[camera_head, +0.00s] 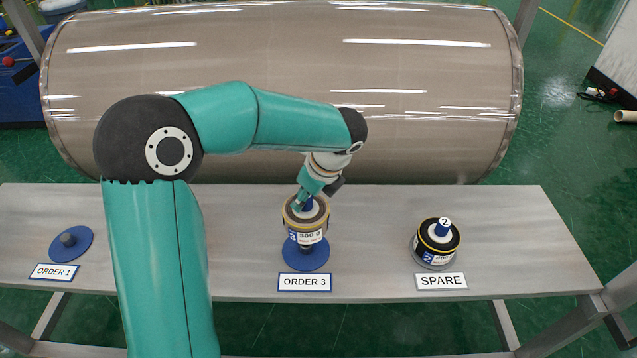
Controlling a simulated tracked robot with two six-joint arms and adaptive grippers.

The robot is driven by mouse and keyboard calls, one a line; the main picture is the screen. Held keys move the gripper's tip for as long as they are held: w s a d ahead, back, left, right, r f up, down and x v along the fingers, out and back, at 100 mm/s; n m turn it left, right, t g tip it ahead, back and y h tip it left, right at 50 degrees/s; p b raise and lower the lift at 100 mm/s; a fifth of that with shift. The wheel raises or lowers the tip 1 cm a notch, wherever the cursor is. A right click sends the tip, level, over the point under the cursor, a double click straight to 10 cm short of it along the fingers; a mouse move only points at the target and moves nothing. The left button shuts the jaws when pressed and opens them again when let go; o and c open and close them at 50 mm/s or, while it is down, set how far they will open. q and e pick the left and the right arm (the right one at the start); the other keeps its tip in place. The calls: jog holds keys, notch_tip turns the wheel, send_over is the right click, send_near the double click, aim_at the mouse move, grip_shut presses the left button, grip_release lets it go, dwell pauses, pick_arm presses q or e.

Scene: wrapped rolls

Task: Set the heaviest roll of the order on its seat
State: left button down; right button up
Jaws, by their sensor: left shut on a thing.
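My left gripper (306,199) is shut on the blue knob of a roll (292,222) with a gold rim and a white weight label, its digits too small to read surely. The roll is upright over the round blue seat (306,262) behind the ORDER 3 sign (305,282). My right gripper is out of view.
My left arm crosses the grey table (375,265) and hides the part between ORDER 1 and ORDER 3. A large wrapped cylinder (300,60) lies behind the table. The table is clear between the two rolls and at the right end.

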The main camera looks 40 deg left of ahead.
aim_at(304, 213)
pick_arm(q)
jog(key=shift+s+a+f+b, duration=0.15)
jog(key=shift+f+b, duration=0.1)
jog(key=shift+b, duration=0.05)
jog(key=shift+f+b, duration=0.85)
jog(key=shift+f, duration=0.1)
notch_tip(304, 213, down, 3)
jog(key=shift+r+b, duration=0.2)
jog(key=shift+b, duration=1)
jog(key=shift+f+b, duration=1.45)
jog(key=shift+f, duration=0.75)
jog(key=c, duration=0.7)
grip_release()
jog(key=shift+c, duration=0.2)
